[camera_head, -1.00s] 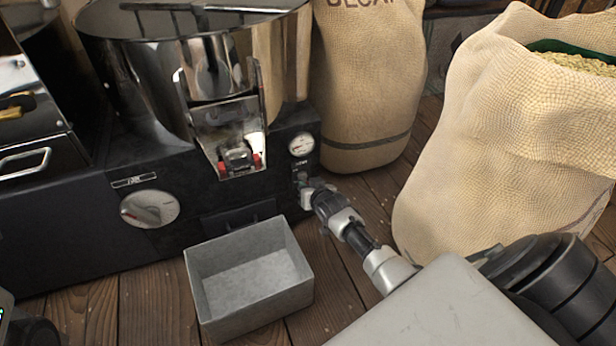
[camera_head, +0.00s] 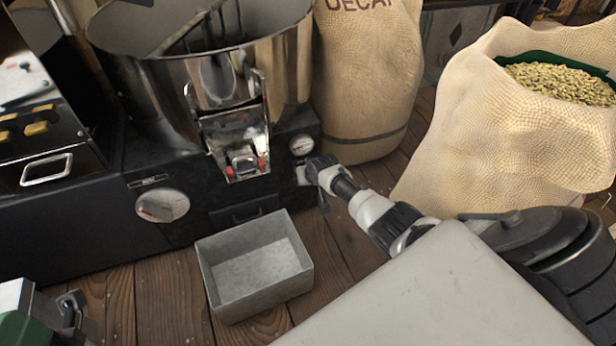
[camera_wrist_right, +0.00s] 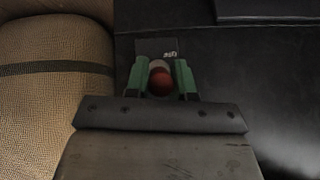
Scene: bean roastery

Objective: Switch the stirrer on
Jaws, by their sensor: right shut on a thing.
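The roaster (camera_head: 160,165) is a dark machine with a steel bowl (camera_head: 165,85) on top. A long bar (camera_head: 190,32) lies diagonally across the bowl's inside. My right gripper (camera_head: 306,173) is at the roaster's front, just below a small round gauge (camera_head: 302,144). In the right wrist view, its green fingers (camera_wrist_right: 160,80) are shut on a red ball knob (camera_wrist_right: 160,82), in front of a small label (camera_wrist_right: 170,55). The gripper hides the knob in the head view. Part of my left arm's end (camera_head: 45,315) shows at the lower left; its fingers are unclear.
An open grey metal bin (camera_head: 255,302) stands on the plank floor below the roaster's chute (camera_head: 240,145). A dial (camera_head: 162,206) is on the front panel. A DECAF sack (camera_head: 365,90) and an open sack of beans (camera_head: 480,140) stand to the right.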

